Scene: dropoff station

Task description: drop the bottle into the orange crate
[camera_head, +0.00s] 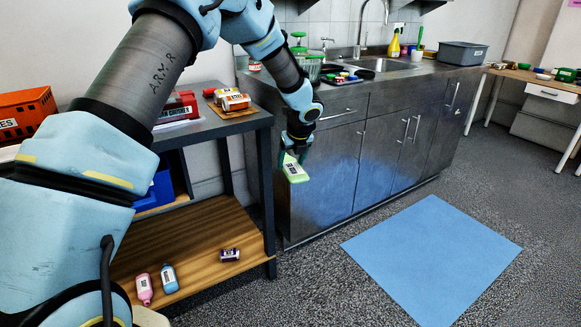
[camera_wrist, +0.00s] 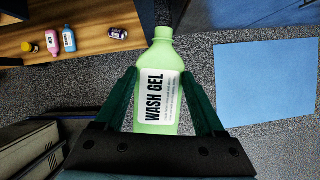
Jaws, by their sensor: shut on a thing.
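My gripper (camera_wrist: 162,95) is shut on a light green bottle (camera_wrist: 160,58) labelled "WASH GEL", with one dark green finger on each side of it. In the head view the same bottle (camera_head: 295,173) hangs tilted below my gripper (camera_head: 290,154), in the air in front of the steel cabinets. The orange crate (camera_head: 28,108) stands on the dark-topped table at the far left of the head view, and the frame edge cuts it off. The inside of the crate is mostly hidden from this angle.
The dark-topped table (camera_head: 212,124) also bears red and white packages (camera_head: 232,100). Its wooden lower shelf (camera_head: 190,250) holds a pink bottle (camera_head: 144,289), a blue bottle (camera_head: 168,278) and a dark purple can (camera_head: 230,255). A steel counter (camera_head: 400,75) stands behind; a blue mat (camera_head: 432,255) lies on open floor.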

